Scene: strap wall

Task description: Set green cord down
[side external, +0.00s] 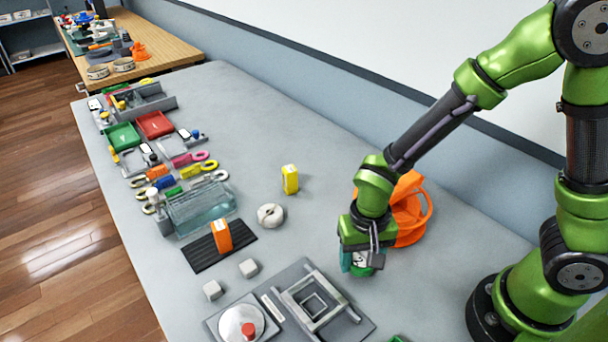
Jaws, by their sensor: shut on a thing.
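My gripper (362,262) points down above the grey table, right of centre in the side external view. It is shut on the green cord (363,272), which shows as a small green patch low between the fingers. The fingers hide most of the cord, so its shape is unclear. I cannot tell whether it touches the table.
An orange bag-like thing (410,222) is close behind my gripper. A grey metal frame (318,302) lies in front. A yellow block (290,180), a white ring (271,215) and an orange block on a black mat (205,258) stand left. Mid-table between is clear.

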